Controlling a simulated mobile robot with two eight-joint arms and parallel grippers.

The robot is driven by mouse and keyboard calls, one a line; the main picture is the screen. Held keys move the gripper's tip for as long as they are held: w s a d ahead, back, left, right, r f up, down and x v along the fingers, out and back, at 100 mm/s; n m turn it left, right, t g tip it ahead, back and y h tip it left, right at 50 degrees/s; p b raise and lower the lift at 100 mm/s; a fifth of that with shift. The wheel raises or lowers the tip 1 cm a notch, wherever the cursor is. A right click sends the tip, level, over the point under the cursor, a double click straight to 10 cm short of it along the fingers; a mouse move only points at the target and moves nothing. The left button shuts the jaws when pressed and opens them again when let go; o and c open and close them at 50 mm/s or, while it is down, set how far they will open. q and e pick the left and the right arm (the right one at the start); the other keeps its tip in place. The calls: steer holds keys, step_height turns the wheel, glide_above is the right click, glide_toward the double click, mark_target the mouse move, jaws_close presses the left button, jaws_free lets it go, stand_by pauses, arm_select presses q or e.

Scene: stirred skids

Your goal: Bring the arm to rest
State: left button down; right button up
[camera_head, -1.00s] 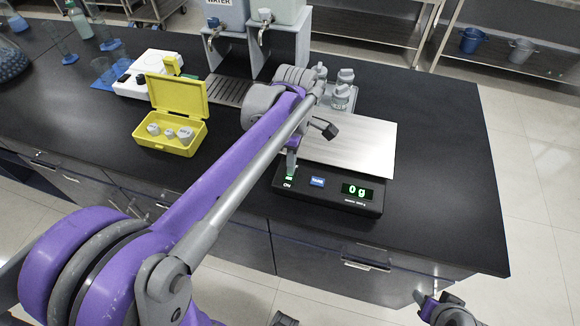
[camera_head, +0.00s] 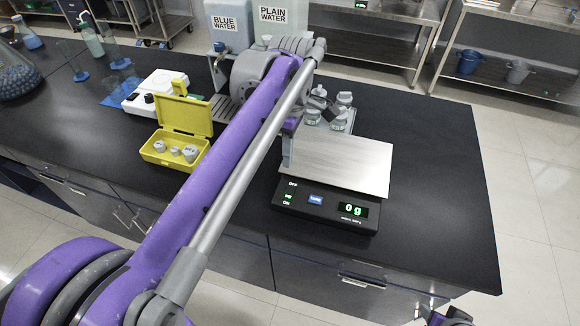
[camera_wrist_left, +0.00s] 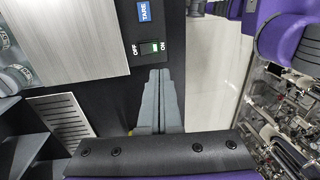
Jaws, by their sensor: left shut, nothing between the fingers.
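My left arm (camera_head: 215,175) reaches in from the lower left across the bench. Its gripper (camera_head: 288,158) points down at the left edge of the scale, and the arm partly covers it. In the left wrist view, the two grey fingers (camera_wrist_left: 160,80) are together with nothing between them, just short of the ON/OFF switch. The black scale (camera_head: 327,208) has a bare steel plate (camera_head: 345,165). Its display reads 0 g and its switch is lit green. My right gripper (camera_head: 450,318) shows only in part at the bottom edge.
An open yellow case (camera_head: 185,116) with several weights stands left of the arm. Small glass bottles (camera_head: 344,98) stand behind the scale. Water containers (camera_head: 282,18), a white device (camera_head: 150,93) and a flask (camera_head: 14,75) are further back. The bench's right part (camera_head: 440,180) is clear.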

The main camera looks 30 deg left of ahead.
arm_select(q)
steer(key=shift+d+r, duration=0.25)
steer(key=shift+r, duration=0.75)
steer(key=shift+a, duration=0.1)
steer(key=s+d+f+m+t, duration=0.2)
steer(key=s+f+m, duration=0.1)
steer(key=f+m, duration=0.2)
steer(key=s+d+f+m+t, duration=0.2)
steer(key=s+f+m, duration=0.2)
steer(key=f+m, duration=0.2)
steer(key=s+d+f+m+t, duration=0.2)
steer(key=f+m, duration=0.4)
steer(key=m, duration=0.3)
steer(key=shift+s+d+m+t, duration=0.15)
steer(key=shift+s+d+t, duration=0.1)
steer(key=shift+s, duration=0.3)
steer(key=shift+s+d+m+t, duration=0.15)
steer(key=shift+s+t, duration=0.1)
steer(key=shift+s, duration=0.25)
steer(key=shift+a, duration=0.1)
